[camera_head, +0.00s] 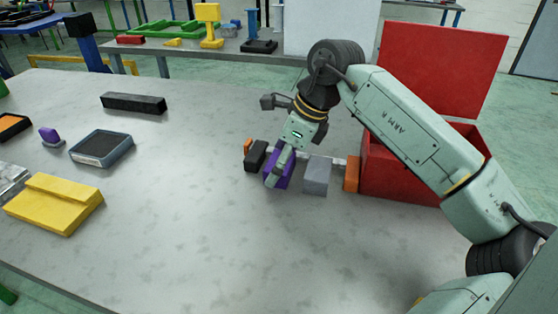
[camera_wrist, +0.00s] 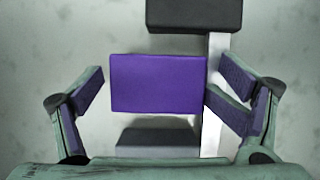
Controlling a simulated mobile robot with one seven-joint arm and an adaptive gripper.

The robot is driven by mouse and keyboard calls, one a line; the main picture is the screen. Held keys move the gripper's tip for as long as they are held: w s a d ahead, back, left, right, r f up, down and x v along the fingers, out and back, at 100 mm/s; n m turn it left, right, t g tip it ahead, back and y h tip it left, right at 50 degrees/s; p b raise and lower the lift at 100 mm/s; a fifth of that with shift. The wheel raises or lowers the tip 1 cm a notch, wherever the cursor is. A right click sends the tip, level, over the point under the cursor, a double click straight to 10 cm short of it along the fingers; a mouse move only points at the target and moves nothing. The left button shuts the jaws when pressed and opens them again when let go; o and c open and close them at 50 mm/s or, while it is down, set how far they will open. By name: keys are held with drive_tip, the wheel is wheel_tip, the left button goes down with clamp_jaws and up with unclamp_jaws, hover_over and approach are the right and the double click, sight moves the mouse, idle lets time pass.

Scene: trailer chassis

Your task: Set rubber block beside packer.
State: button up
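No thing is labelled, so I cannot tell for sure which is the rubber block or the packer. A purple block (camera_head: 290,171) stands on the table in a row of blocks. It also shows in the wrist view (camera_wrist: 158,84). My gripper (camera_wrist: 158,98) is open, with one finger on each side of the purple block. The left finger is apart from it; the right finger is close to its edge, contact unclear. In the head view my gripper (camera_head: 277,168) partly hides the block. A black block (camera_head: 256,155) and a grey block (camera_head: 316,176) flank it.
A pale bar (camera_wrist: 216,100) runs along the row. An orange block (camera_head: 352,174) stands by the open red box (camera_head: 400,172). A long black bar (camera_head: 133,103), a grey tray (camera_head: 101,148), a purple piece (camera_head: 51,137) and a yellow block (camera_head: 55,205) lie left. The table's front middle is clear.

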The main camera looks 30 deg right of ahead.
drive_tip(key=shift+r+p, duration=0.7)
drive_tip(key=shift+p, duration=0.05)
drive_tip(key=b+v, duration=0.1)
drive_tip(key=v, duration=1.1)
drive_tip(key=shift+b, duration=0.35)
drive_tip(key=shift+a+f, duration=0.1)
drive_tip(key=shift+a, duration=0.05)
